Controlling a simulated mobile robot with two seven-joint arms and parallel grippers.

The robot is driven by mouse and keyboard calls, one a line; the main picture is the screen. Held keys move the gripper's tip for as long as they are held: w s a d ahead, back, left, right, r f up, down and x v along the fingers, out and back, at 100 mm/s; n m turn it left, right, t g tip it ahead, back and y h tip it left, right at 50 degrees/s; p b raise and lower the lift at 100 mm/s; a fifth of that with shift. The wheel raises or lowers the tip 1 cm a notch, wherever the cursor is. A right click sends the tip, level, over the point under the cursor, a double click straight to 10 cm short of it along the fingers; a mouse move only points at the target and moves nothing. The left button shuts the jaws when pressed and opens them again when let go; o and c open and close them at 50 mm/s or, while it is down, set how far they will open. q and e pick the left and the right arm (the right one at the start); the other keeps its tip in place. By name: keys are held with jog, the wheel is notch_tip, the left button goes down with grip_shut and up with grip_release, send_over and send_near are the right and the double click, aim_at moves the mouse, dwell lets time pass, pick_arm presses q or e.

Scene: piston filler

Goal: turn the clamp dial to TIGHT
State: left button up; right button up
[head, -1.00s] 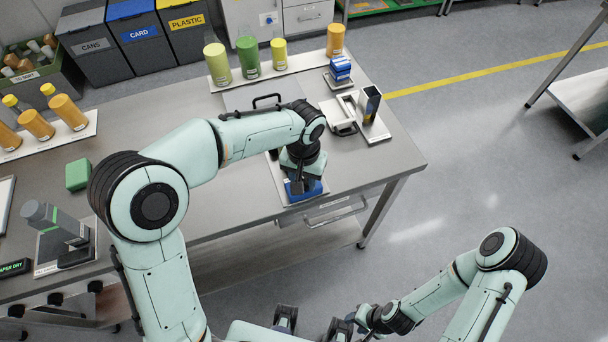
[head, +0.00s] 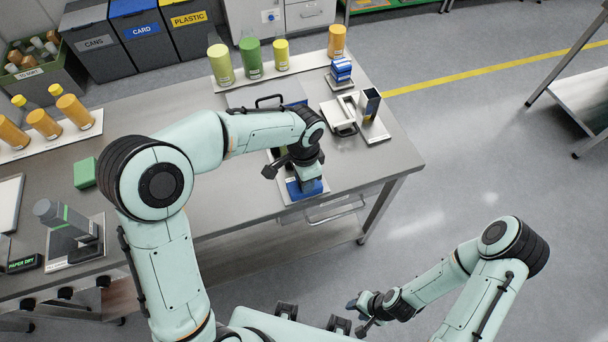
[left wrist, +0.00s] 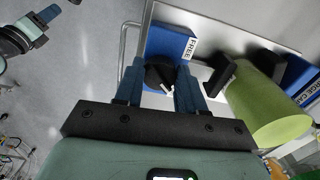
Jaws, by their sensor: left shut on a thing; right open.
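The clamp dial (left wrist: 158,76) is a black knob with a white mark, on a blue block (left wrist: 168,42) that bears a FREE label (left wrist: 191,49). My left gripper (left wrist: 161,68) is shut on the dial, one blue finger on each side. The white mark shows between the fingers; I cannot tell which setting it points to. No TIGHT label is readable. In the head view the blue block (head: 305,189) sits near the table's front edge, and my left wrist hides the dial. My right gripper (head: 357,316) is open and empty, low in front of the table.
A yellow-green cylinder (left wrist: 268,108) lies close to the dial in the left wrist view, beside a black bracket (left wrist: 221,73). In the head view, a white-framed device (head: 343,115) stands right of my left wrist. Several upright containers line the back edge. A green block (head: 85,172) lies left.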

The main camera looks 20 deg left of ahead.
pick_arm(q)
jog(key=shift+m, duration=0.5)
pick_arm(e)
jog(key=shift+w+r, duration=0.1)
jog(key=shift+r, duration=0.1)
pick_arm(q)
jog(key=o, duration=1)
jog(key=shift+o, duration=0.2)
jog(key=shift+r, duration=0.1)
notch_tip(320, 180, up, 13)
jog(key=p, duration=0.1)
jog(key=shift+p, duration=0.4)
pick_arm(e)
jog(key=shift+w+r, duration=0.85)
jog(key=shift+r, duration=0.15)
pick_arm(q)
jog(key=shift+r, duration=0.1)
